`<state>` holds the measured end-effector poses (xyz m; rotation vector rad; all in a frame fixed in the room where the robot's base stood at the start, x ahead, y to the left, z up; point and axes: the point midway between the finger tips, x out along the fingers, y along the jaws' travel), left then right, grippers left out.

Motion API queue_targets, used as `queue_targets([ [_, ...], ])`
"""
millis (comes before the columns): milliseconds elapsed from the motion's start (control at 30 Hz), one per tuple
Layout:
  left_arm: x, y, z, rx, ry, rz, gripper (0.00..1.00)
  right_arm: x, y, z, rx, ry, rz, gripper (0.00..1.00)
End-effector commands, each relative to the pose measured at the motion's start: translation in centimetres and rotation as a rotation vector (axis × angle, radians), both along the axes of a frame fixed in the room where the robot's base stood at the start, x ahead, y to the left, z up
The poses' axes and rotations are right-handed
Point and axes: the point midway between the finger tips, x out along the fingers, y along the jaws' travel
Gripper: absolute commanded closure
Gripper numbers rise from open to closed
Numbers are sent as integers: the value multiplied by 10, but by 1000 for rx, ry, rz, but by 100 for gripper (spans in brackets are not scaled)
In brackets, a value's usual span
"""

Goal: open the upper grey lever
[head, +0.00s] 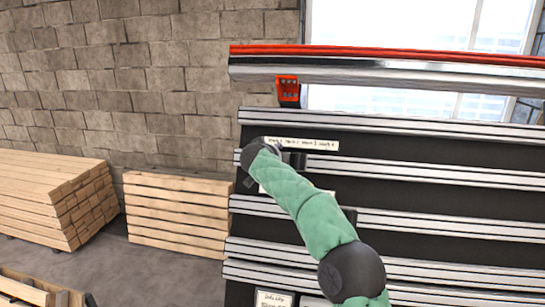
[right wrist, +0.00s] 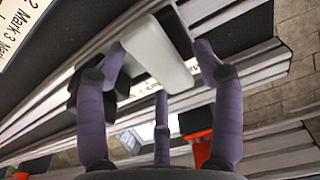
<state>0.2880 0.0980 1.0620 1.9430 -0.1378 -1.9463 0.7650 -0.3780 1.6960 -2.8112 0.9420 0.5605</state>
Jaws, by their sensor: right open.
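A light grey lever (right wrist: 155,50), a smooth rounded block, shows in the right wrist view on a striped metal rail. My right gripper (right wrist: 160,60) has its purple fingers spread open around it, one finger on each side and a third below. I cannot tell whether any finger touches it. In the head view my green right arm reaches up and left to the rack, and its wrist hides the lever and most of the gripper. My left gripper is not in view.
The black rack (head: 400,145) carries several horizontal metal rails and a label strip (head: 302,144). A red-topped beam (head: 400,65) with a red bracket (head: 288,90) runs above. Stacked timber (head: 50,200) stands at the left. The floor between is partly clear.

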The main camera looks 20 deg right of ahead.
Motion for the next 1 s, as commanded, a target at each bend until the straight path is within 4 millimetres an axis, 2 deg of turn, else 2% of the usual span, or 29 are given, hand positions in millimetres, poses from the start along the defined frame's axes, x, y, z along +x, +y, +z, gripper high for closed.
queue_targets([
  [100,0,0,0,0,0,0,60,0,0,0,0,0,0,33],
  [133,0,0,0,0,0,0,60,0,0,0,0,0,0,36],
  [300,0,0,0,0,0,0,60,0,0,0,0,0,0,84],
  [333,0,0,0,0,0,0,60,0,0,0,0,0,0,89],
  [667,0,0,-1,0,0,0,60,0,1,0,-20,15,14,90],
  [1000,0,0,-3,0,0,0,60,1,1,1,-165,125,111,90],
])
